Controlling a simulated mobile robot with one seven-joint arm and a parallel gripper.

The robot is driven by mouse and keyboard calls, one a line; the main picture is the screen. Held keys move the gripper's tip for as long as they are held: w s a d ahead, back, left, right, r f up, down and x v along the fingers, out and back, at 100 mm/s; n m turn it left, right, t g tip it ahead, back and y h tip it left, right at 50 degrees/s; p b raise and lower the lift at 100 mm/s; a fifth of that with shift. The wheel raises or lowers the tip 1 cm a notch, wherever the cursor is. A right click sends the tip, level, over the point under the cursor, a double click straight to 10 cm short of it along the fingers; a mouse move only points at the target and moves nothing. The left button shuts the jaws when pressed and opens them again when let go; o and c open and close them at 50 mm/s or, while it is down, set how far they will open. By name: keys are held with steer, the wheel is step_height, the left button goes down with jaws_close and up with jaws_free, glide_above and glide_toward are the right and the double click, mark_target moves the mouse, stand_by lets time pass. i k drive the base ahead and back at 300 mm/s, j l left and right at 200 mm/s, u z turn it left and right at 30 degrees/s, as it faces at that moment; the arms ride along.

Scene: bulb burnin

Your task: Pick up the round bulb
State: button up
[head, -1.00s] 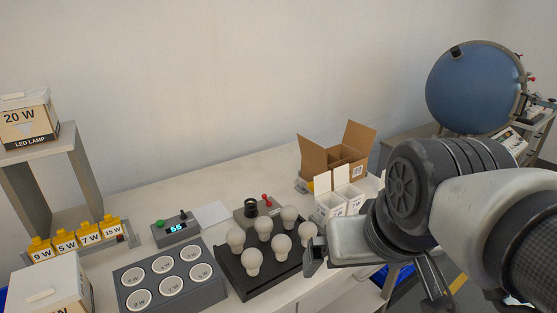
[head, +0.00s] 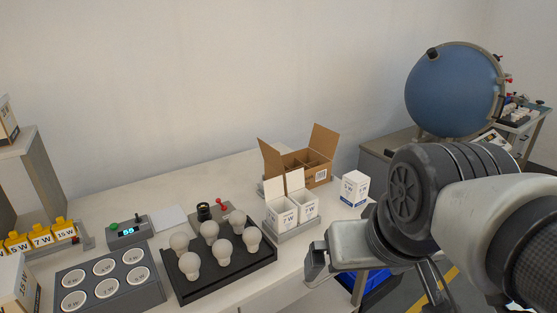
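Several white round bulbs stand in a black tray (head: 243,270) on the bench; one is at the front (head: 190,264), one at the right (head: 252,239), and one at the back (head: 237,221). They look alike, so I cannot tell which one is meant. My gripper (head: 314,262) is to the right of the tray, apart from the bulbs and near the bench's front edge. Its fingers are small and partly turned away, so their opening is unclear. I see no bulb at it.
A grey block with round sockets (head: 110,301) lies left of the tray. Open white boxes (head: 282,213), a cardboard carton (head: 322,168) and a closed 5 W box (head: 354,188) stand behind my gripper. A meter (head: 128,233) is at the back left.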

mark_target(252, 236)
steer(key=i+l+u, duration=0.2)
steer(key=i+u, duration=0.15)
steer(key=u, duration=0.15)
steer(key=i+l+u, duration=0.3)
steer(key=u, duration=0.2)
steer(key=i+l, duration=0.05)
